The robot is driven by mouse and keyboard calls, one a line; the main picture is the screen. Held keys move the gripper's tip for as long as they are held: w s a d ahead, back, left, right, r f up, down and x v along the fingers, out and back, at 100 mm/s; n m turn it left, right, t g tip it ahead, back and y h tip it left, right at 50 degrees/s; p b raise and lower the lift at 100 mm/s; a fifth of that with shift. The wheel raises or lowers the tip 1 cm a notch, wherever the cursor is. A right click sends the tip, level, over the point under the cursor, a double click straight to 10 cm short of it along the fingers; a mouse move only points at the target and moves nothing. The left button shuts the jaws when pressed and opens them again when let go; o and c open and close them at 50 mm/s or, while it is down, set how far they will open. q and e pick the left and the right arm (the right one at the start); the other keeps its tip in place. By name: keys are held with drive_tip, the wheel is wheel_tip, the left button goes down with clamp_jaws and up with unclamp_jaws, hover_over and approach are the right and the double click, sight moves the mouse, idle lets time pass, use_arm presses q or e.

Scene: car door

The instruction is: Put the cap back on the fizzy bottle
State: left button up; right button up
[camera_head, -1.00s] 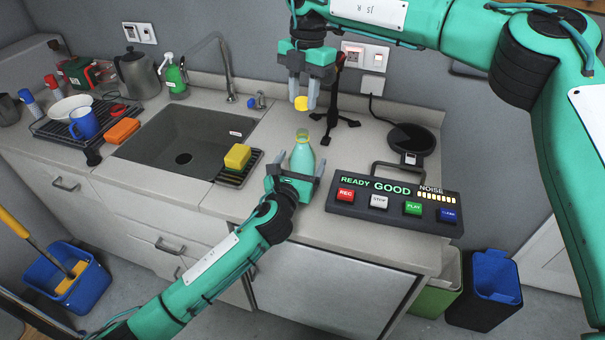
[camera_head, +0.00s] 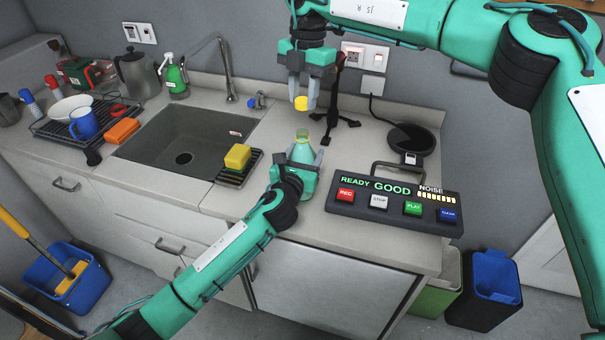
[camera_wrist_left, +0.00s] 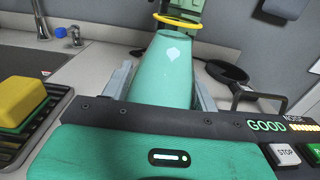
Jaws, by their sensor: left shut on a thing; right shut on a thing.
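The fizzy bottle (camera_head: 302,150) is pale green and stands upright on the counter, right of the sink. My left gripper (camera_head: 303,158) is shut around the bottle's body, one finger on each side. The yellow cap (camera_head: 301,103) is held above the bottle, apart from its neck. My right gripper (camera_head: 303,97) points down and is shut on the cap. The bottle's base is hidden behind my left gripper.
A recorder panel (camera_head: 394,203) with coloured buttons sits to the right. A black stand (camera_head: 335,118) is behind the bottle. A yellow sponge (camera_head: 237,156) lies on a black rack at left, beside the sink (camera_head: 180,150). A round black device (camera_head: 410,139) is at back right.

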hover_over(302, 132)
drive_tip(key=shift+w+d+f, duration=0.1)
drive_tip(key=shift+f, duration=2.4)
drive_tip(key=shift+f, duration=0.85)
drive_tip(key=shift+f, duration=0.55)
